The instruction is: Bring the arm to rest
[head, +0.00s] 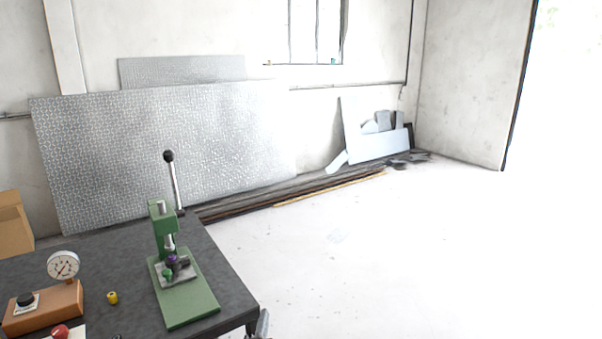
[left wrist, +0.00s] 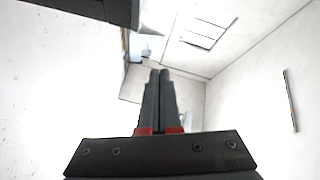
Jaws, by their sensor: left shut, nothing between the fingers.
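My left gripper (left wrist: 159,75) shows in the left wrist view with its two dark fingers side by side, shut and empty. They have red parts at their base and point toward a pale wall and ceiling. In the head view a small grey piece, which seems to be part of my left gripper (head: 262,323), shows at the bottom edge beside the table's right corner. It is apart from the things on the table. My right gripper is in neither view.
The dark table (head: 225,265) holds a green lever press (head: 190,300), a dial gauge (head: 63,265) on an orange-brown block (head: 45,307), a yellow piece (head: 112,297) and a red knob (head: 60,332). Metal sheets (head: 150,150) lean on the wall. The floor to the right is clear.

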